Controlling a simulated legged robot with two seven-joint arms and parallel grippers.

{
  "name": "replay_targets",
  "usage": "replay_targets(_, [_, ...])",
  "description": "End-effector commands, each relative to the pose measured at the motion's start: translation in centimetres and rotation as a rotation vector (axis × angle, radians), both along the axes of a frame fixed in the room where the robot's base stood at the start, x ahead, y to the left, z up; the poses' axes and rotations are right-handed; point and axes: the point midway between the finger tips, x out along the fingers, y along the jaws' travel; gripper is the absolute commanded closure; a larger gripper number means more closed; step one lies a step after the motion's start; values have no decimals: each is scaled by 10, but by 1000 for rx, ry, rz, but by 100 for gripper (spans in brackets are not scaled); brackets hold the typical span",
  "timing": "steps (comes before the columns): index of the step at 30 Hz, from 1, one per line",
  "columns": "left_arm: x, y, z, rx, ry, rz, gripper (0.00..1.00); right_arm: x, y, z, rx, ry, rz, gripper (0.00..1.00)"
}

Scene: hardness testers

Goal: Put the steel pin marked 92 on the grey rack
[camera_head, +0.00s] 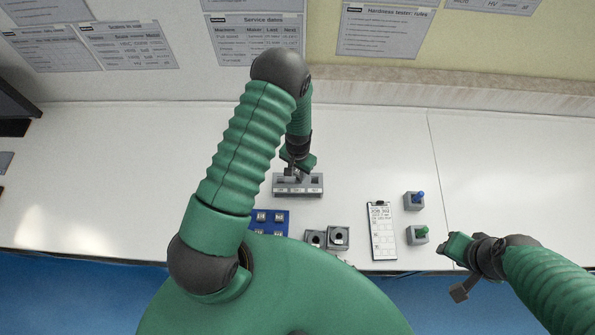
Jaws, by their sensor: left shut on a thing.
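The grey rack (299,191) stands on the white bench in the middle of the view, with small labels along its front face. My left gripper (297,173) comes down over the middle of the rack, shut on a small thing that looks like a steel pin. The pin is mostly hidden by the fingers, and its marking is too small to read. I cannot tell whether it touches the rack. My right gripper (447,248) is over the front edge of the bench at the right; its jaws are not clear.
A blue tray (285,229) with several metal pieces lies in front of the rack, partly behind my arm. Grey blocks (338,237), a clipboard (381,246), a blue-knobbed holder (414,202) and a green-knobbed holder (417,237) stand to the right. The bench's back right is clear.

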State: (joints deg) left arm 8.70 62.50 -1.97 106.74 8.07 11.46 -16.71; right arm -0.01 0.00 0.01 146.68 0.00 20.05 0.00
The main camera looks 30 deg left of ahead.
Motion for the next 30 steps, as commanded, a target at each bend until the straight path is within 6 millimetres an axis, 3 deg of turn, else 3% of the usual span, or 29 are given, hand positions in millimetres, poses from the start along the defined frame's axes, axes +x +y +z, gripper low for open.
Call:
replay_targets(5, [0,0,13,0,0,-1,100,0,0,9,0,0,0,64])
replay_targets(14, [0,0,12,0,0,0,100,0,0,9,0,0,0,64])
replay_targets(30, [1,6,-11,0,-6,0,100,0,0,-12,0,0,0,64])
